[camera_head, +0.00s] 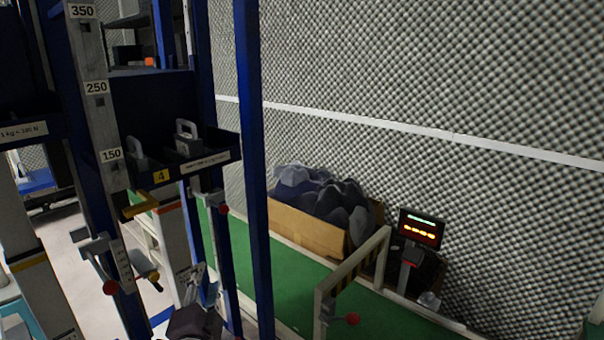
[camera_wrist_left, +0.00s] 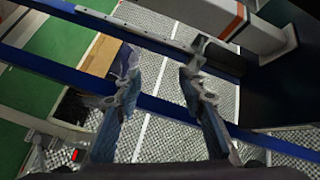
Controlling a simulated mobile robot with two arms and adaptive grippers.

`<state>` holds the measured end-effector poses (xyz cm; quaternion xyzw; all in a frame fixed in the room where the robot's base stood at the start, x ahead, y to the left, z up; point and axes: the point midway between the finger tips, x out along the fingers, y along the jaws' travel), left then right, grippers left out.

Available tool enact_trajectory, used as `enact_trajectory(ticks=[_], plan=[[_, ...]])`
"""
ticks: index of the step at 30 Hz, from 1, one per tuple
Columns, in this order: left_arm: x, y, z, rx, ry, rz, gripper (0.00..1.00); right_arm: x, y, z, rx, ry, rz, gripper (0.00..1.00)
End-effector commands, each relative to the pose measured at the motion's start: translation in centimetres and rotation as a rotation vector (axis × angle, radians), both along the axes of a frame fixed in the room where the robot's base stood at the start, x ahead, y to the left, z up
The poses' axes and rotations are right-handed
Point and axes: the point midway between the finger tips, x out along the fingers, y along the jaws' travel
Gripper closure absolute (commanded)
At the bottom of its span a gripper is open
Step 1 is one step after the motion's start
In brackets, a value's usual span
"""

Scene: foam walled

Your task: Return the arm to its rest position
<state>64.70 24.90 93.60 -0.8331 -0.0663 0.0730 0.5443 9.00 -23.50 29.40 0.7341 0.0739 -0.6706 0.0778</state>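My left gripper (camera_head: 192,276) shows at the bottom left of the head view, in front of the lower part of the blue frame. In the left wrist view, the two fingers of my left gripper (camera_wrist_left: 161,80) stand apart. Nothing is held between them; only the background shows there. My right gripper is in neither view.
A blue upright post (camera_head: 252,170) stands close to the right of my left gripper. A dark shelf bin (camera_head: 215,155) with grey weights hangs above it. A cardboard box (camera_head: 305,230) of dark lumps, a striped barrier (camera_head: 355,262) and a lit display (camera_head: 421,228) stand farther right.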

Motion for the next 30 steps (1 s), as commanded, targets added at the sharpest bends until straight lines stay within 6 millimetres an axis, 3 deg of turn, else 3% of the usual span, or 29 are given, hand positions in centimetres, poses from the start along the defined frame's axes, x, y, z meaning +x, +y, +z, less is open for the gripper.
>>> enact_trajectory(ticks=[1, 3, 6, 9, 12, 18, 24, 30], plan=[[-2.4, 0.5, -3.2, -0.096, 0.085, 0.018, 0.63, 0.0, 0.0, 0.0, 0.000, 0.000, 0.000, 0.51], [-5.9, 0.7, -7.3, -0.249, 0.209, 0.053, 0.63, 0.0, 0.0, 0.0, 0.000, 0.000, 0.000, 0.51], [-11.6, 0.3, -12.4, -0.449, 0.385, 0.116, 0.63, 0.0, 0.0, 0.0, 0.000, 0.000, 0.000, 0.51], [-17.3, -0.6, -16.2, -0.610, 0.546, 0.187, 0.63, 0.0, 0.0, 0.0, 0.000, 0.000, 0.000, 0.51], [-22.2, -1.6, -18.5, -0.721, 0.673, 0.252, 0.63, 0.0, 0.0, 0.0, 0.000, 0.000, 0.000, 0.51], [-30.1, -3.2, -20.8, -0.858, 0.867, 0.366, 0.63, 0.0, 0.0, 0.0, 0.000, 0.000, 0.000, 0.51], [-36.9, -4.5, -21.6, -0.941, 1.029, 0.472, 0.63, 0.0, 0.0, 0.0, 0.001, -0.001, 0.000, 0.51], [-35.6, -4.7, -26.2, -0.936, 1.043, 0.481, 0.63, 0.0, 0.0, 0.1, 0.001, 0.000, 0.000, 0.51]])
